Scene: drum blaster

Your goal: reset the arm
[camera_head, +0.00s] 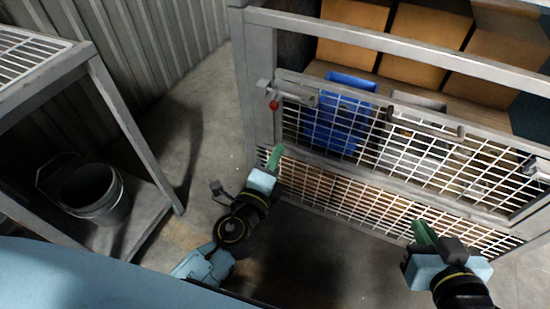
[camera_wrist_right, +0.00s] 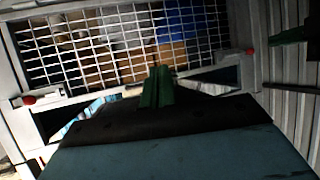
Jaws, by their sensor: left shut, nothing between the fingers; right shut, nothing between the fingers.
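My left gripper (camera_head: 274,157) has green fingers, shut and empty, in front of the left end of the mesh cage in the head view. My right gripper (camera_head: 424,234) also has green fingers, shut and empty, in front of the right part of the lower mesh. Its shut fingers show at the middle of the right wrist view (camera_wrist_right: 157,87), with the mesh behind them. I cannot tell whether either gripper touches the mesh.
A grey cage with a white mesh gate (camera_head: 400,150) stands ahead. A red knob (camera_head: 274,105) is at its left post. A blue bin (camera_head: 338,115) and several cardboard boxes (camera_head: 420,47) are inside. A metal bucket (camera_head: 95,195) sits on the left rack's lower shelf. Floor between is clear.

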